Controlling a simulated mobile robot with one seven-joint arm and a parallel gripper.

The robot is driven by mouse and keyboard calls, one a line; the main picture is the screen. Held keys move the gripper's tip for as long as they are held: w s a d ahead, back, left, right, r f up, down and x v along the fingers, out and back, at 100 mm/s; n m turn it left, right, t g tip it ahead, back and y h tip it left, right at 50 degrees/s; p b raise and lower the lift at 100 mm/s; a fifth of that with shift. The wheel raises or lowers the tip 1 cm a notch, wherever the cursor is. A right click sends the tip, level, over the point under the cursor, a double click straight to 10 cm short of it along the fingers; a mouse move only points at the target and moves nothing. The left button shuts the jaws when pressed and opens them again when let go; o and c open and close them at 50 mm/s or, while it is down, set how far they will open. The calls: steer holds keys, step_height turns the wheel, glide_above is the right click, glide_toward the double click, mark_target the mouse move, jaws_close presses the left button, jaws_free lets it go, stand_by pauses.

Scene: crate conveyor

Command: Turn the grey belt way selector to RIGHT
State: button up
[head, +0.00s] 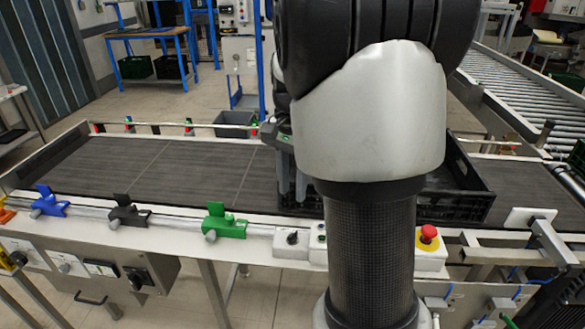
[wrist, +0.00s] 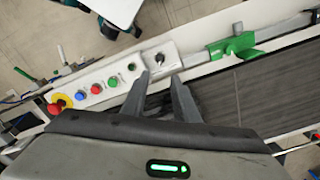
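A selector with a small black knob (head: 291,238) sits on a light grey box (head: 283,250) on the belt's near rail. In the wrist view the knob (wrist: 158,59) shows just beyond my fingertips, on the pale box. Its lettering and exact setting are too small to read. My gripper (head: 292,192) is open and empty, pointing down above the belt side of the rail. Its two fingers (wrist: 162,78) also show apart in the wrist view, with the knob ahead of the gap and not between them. My arm hides part of the button panel in the head view.
A button row (wrist: 95,89) and a red emergency stop (head: 428,233) stand beside the selector. A green clamp (head: 224,222) is to its left. A black crate (head: 467,205) lies on the dark belt (head: 160,170). Another black rotary switch (head: 136,279) is on a lower panel.

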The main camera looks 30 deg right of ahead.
steer(key=shift+r, duration=1.9)
